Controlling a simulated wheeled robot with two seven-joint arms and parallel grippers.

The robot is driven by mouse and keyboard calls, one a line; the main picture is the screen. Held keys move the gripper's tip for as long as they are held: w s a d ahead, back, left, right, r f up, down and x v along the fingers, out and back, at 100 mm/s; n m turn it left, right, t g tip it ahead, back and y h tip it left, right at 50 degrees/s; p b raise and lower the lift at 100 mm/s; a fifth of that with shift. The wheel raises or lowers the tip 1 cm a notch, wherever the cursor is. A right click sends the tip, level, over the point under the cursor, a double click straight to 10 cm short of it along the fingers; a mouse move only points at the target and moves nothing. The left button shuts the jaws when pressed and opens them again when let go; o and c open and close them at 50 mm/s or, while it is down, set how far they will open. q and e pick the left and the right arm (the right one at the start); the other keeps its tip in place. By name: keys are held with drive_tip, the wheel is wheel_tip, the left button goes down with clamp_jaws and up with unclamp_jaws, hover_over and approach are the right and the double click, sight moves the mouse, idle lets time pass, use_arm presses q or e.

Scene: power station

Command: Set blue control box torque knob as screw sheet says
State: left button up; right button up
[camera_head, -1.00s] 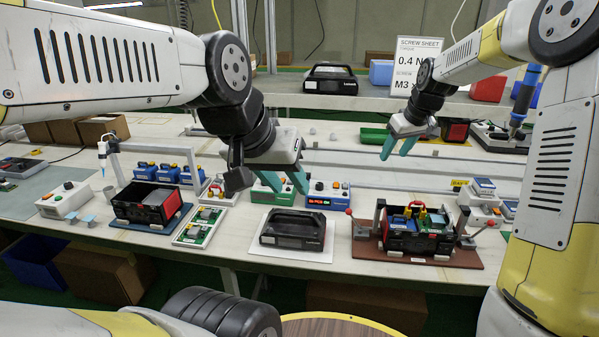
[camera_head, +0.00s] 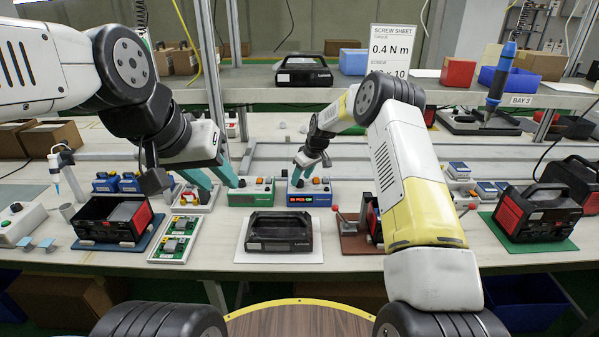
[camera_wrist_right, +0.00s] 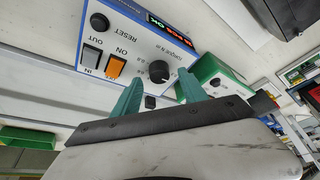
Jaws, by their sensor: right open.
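The blue control box (camera_head: 312,192) stands at the bench back with a lit red and green display. The screw sheet (camera_head: 391,48) reads 0.4 N m; my right arm partly hides its lower line. My right gripper (camera_head: 311,168) is open above the box. In the right wrist view its teal fingers (camera_wrist_right: 160,88) are apart, pointing at the box, with the black torque knob (camera_wrist_right: 158,71) between and just beyond the tips. Contact cannot be told. The knob's pointer is too small to read. My left gripper (camera_head: 221,186) is open and empty, left of the green control box.
The green control box (camera_head: 251,192) stands close left of the blue one. The box panel also has an orange ON switch (camera_wrist_right: 115,67), an OUT/IN switch (camera_wrist_right: 91,54) and a RESET button (camera_wrist_right: 99,23). A black case (camera_head: 280,232) lies on a white mat in front.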

drive_tip(key=shift+x, duration=0.75)
clamp_jaws()
drive_tip(key=shift+m, duration=0.3)
drive_tip(key=m, duration=0.2)
drive_tip(key=m+t+h, duration=0.1)
drive_tip(key=m, duration=0.1)
drive_tip(key=shift+s+a+h, duration=0.1)
drive_tip(key=shift+a+h, duration=0.05)
drive_tip(key=shift+h, duration=0.15)
drive_tip(key=shift+m+h, duration=0.8)
drive_tip(key=shift+m, duration=1.2)
